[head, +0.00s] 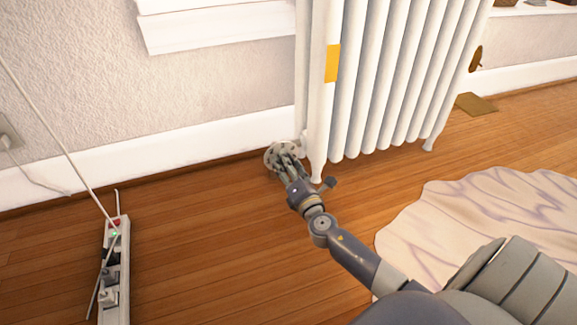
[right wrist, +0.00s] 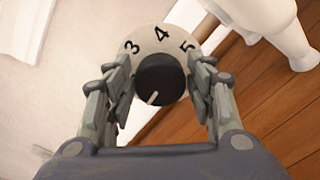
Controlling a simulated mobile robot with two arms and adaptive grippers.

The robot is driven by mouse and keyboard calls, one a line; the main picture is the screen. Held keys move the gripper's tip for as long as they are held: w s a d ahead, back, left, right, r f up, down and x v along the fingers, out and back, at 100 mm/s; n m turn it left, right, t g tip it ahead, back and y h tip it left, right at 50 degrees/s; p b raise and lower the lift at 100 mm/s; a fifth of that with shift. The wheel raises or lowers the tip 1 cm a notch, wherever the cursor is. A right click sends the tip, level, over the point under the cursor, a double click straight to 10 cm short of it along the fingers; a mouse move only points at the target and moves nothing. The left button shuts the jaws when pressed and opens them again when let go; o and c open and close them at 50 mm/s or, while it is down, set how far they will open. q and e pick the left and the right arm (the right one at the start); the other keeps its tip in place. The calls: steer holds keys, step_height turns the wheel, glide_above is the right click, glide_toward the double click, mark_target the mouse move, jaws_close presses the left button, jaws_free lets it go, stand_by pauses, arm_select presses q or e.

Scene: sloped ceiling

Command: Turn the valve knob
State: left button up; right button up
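The valve has a pale round dial (right wrist: 160,42) with the numbers 3, 4 and 5 showing, and a black round knob (right wrist: 161,79) at its middle. A white mark on the knob points to the lower left in the right wrist view. My right gripper (right wrist: 160,82) has its fingers on both sides of the knob, with small gaps, so it looks open; firm contact is not visible. In the head view my right gripper (head: 287,158) is at the dial (head: 271,157), low at the radiator's left end, and covers the knob. My left gripper is not in view.
A white radiator (head: 385,80) with a yellow tag (head: 333,63) stands directly right of the valve. A power strip (head: 115,270) with cords lies on the wooden floor at left. A pale rug (head: 480,215) lies at right. Floor between strip and arm is clear.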

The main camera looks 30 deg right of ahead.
steer(key=shift+o, duration=0.2)
steer(key=v, duration=1.2)
stand_by(0.4)
